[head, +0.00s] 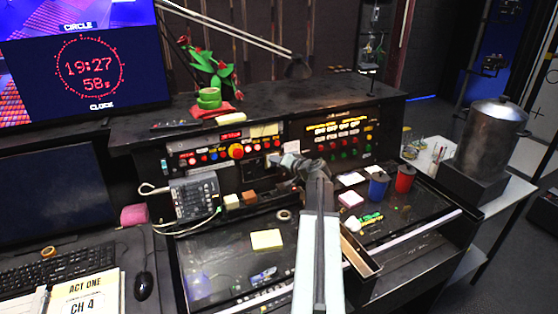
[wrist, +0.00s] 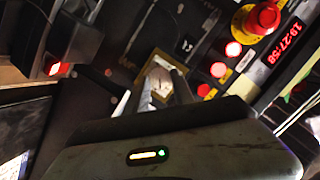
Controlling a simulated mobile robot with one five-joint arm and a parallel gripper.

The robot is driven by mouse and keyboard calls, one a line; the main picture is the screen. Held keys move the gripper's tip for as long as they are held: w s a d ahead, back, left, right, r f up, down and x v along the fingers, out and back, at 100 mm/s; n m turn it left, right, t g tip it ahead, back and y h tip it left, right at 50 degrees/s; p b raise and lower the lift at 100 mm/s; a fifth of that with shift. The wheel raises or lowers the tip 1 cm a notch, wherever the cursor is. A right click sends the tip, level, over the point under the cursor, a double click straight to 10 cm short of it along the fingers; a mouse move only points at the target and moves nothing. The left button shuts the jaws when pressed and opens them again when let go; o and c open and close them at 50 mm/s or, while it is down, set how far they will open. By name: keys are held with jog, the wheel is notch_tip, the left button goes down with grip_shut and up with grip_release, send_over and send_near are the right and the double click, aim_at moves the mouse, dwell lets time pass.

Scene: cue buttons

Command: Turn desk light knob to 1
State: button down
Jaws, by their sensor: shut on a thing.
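My gripper (head: 284,161) reaches forward to the front panel of the desk console (head: 345,97). In the wrist view, my gripper (wrist: 158,93) has its fingers around a pale round knob (wrist: 160,82) set on a gold-edged plate and is shut on it. The fingers cover parts of the knob's sides. In the head view the knob is mostly hidden behind my gripper. Any scale marks around the knob are too small to read, so its setting cannot be told.
Left of the gripper is a button panel with a red emergency-style button (head: 236,151), also in the wrist view (wrist: 264,17). Right is another lit button panel (head: 340,136).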

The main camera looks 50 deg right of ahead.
jog(key=shift+w+a+f+n+g+h+b, duration=0.2)
jog(key=shift+n+h+b, duration=0.85)
jog(key=shift+n, duration=2.7)
jog(key=shift+s+a+f+n+g+h+b, duration=0.2)
jog(key=shift+n+h+b, duration=0.8)
jog(key=shift+n, duration=2.7)
jog(key=shift+w+a+n+g+h+b, duration=0.1)
jog(key=shift+w+a+n+h+b, duration=0.35)
jog(key=shift+n+h, duration=2.15)
jog(key=n+y, duration=0.2)
jog(key=shift+s+d+n, duration=0.15)
jog(key=shift+s+n, duration=0.1)
jog(key=shift+n, duration=0.1)
jog(key=c, duration=1.1)
grip_release()
jog(key=shift+r, duration=0.1)
